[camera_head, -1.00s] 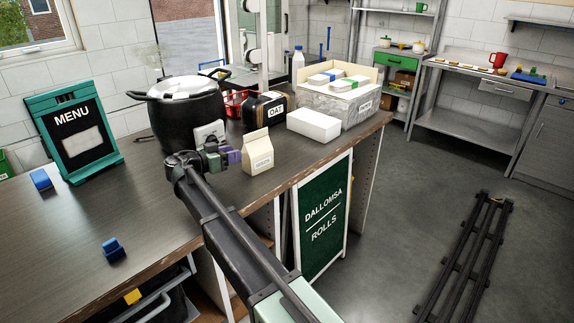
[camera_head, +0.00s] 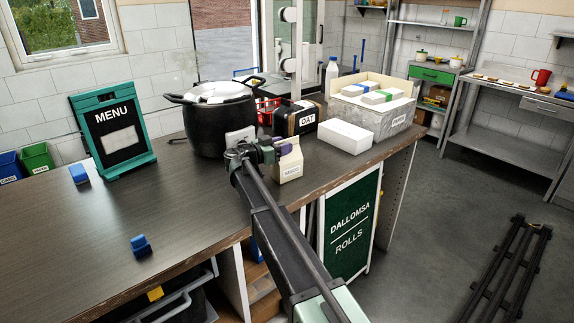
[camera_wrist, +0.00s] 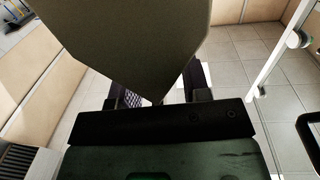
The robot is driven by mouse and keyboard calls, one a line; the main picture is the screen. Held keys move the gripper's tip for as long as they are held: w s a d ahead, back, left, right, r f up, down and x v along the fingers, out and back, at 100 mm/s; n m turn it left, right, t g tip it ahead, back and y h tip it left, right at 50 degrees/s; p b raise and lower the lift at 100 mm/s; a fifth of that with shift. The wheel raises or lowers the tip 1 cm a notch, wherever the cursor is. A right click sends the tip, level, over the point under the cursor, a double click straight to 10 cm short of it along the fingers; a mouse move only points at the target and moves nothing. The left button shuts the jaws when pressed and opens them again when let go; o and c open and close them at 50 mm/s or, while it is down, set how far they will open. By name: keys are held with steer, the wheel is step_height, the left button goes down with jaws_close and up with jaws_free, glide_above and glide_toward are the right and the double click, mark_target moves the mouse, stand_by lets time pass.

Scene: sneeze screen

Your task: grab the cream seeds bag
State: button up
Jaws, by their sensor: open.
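The cream seeds bag (camera_head: 290,166) stands upright on the dark wooden counter (camera_head: 130,235), near its front edge. It has a folded top and a small label. My gripper (camera_head: 274,149) is open at the bag's upper left side, and its purple-grey finger overlaps the bag's edge in the head view. In the wrist view a large shaded beige-grey shape, probably the bag (camera_wrist: 135,40), fills the upper middle and hides much of the fingers (camera_wrist: 165,92). I cannot tell whether the fingers touch the bag.
A black pot (camera_head: 210,125) stands behind my gripper. A dark OAT container (camera_head: 295,118), a white box (camera_head: 345,137) and a grey crate of packs (camera_head: 385,118) stand behind and right of the bag. The menu board (camera_head: 115,135) is at left. The counter's left front is mostly clear.

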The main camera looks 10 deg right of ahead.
steer(key=shift+w+d, duration=0.1)
steer(key=shift+d, duration=0.1)
jaws_close()
stand_by(0.4)
step_height(320, 180, up, 20)
steer(key=p, duration=2)
